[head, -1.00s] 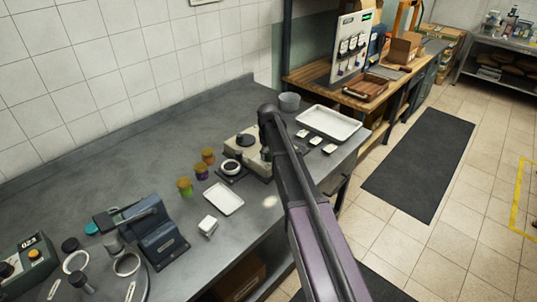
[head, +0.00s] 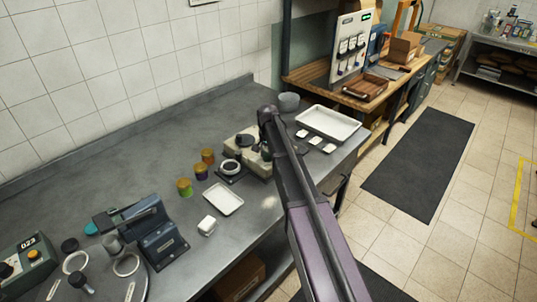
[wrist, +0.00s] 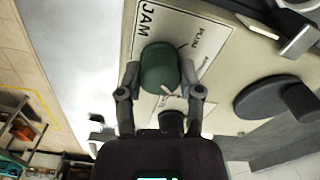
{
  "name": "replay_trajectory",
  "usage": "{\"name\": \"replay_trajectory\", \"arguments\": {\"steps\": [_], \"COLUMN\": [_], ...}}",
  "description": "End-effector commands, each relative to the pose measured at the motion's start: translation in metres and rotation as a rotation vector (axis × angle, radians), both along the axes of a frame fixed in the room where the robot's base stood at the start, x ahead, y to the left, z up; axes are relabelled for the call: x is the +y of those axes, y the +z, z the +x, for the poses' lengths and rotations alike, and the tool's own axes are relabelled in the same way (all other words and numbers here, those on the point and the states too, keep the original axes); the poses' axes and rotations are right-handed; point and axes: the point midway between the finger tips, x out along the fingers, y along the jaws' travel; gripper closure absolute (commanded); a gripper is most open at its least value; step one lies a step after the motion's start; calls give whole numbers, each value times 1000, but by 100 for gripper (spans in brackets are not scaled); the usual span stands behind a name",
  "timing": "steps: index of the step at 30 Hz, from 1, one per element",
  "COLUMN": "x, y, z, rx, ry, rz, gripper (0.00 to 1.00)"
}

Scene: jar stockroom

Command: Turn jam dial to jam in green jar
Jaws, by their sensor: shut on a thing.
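In the wrist view, my gripper (wrist: 158,78) has one finger on each side of the green jam dial (wrist: 160,60) and is shut on it. The dial sits on a white label (wrist: 205,50) reading JAM, with PLUM and other words too small to read. I cannot tell which word the dial points to. The green jar (head: 184,188) stands upright on the counter, left of the machine, near an orange jar (head: 208,156) and a purple jar (head: 201,172).
A dark round knob (wrist: 272,97) is beside the dial in the wrist view. A white tray (head: 224,199) and a small white block (head: 206,226) lie left of my arm. A larger tray (head: 328,124) is at the counter's right. The counter behind the jars is clear.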

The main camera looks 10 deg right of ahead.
Motion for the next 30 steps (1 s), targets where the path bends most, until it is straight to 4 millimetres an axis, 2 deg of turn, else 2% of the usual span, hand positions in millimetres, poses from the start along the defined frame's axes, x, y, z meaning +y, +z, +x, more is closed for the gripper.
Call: {"name": "replay_trajectory", "arguments": {"steps": [6,12,26,27,29,30], "x": [0,0,1,1,1,1], "y": [0,0,0,0,0,0], "z": [2,2,2,2,2,2], "rx": [-5,-4,-5,-5,-5,-4], "ry": [-132,-194,-208,-207,-207,-207], "rz": [0,1,1,1,1,2], "gripper": [100,100,100,41,23,18]}}
